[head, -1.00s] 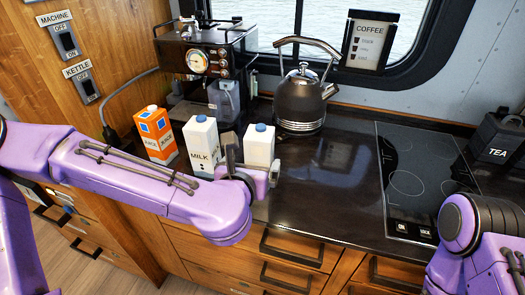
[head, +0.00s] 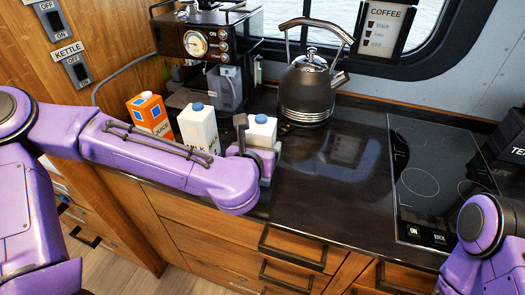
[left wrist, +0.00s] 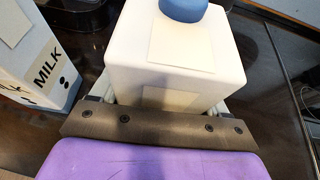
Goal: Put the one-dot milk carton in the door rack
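A white milk carton with a blue cap (head: 262,131) stands on the dark counter; its MILK label and dots are turned out of sight. In the left wrist view this carton (left wrist: 175,60) fills the space between my left gripper's fingers (left wrist: 165,104). My left gripper (head: 258,150) is around the carton; I cannot tell whether the fingers press on it. A second milk carton (head: 197,128) stands just left; its MILK side shows what look like two dots in the left wrist view (left wrist: 35,75). My right gripper is out of view. No door rack shows.
An orange juice carton (head: 148,115) stands left of the milk cartons. A coffee machine (head: 200,45) and a black kettle (head: 307,90) stand behind. A cooktop (head: 430,175) and a dark tea box (head: 505,145) are at the right. The counter middle is clear.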

